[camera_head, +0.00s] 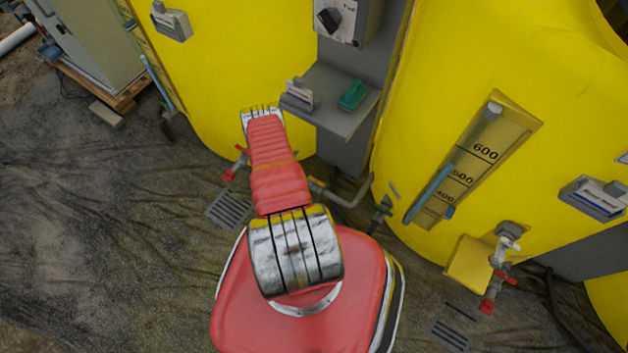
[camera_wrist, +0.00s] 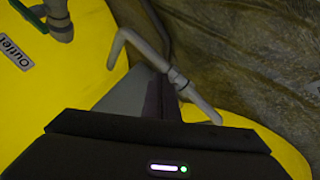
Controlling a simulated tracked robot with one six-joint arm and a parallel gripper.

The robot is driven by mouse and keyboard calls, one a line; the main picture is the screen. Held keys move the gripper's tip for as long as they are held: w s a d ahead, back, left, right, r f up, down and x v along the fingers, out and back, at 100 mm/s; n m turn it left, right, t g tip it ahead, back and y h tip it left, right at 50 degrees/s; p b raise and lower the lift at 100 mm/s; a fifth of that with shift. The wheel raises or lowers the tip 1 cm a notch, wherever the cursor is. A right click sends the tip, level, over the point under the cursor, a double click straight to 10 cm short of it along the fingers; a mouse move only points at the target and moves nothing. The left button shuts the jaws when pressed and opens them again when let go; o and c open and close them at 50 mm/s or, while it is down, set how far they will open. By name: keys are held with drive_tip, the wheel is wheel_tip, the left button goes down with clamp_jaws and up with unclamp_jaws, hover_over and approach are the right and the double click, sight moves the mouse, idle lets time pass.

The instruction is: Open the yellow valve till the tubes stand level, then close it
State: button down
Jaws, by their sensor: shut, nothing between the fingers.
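A bluish strip (camera_head: 157,78), perhaps the left tank's tube, shows at that tank's edge. A grey pipe (camera_head: 343,192) runs low between the tanks. In the wrist view my gripper (camera_wrist: 162,88) is shut and empty, and a bent grey pipe (camera_wrist: 140,48) lies just beyond its fingertips; contact cannot be told.
Red-handled taps (camera_head: 491,304) sit low at the right tank and at the left tank (camera_head: 229,174). A grey shelf (camera_head: 335,100) holds a green item. The wrist view shows an "Outlet" label (camera_wrist: 15,52). Dark sheeting (camera_head: 90,210) on the left is mostly clear.

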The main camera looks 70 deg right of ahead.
drive_tip(key=shift+s+a+r, duration=0.25)
drive_tip(key=shift+a+r, duration=0.3)
drive_tip(key=shift+r, duration=0.25)
drive_tip(key=shift+s+a+r, duration=0.2)
drive_tip(key=shift+a+r, duration=0.3)
drive_tip(key=shift+r, duration=0.25)
drive_tip(key=shift+n, duration=0.3)
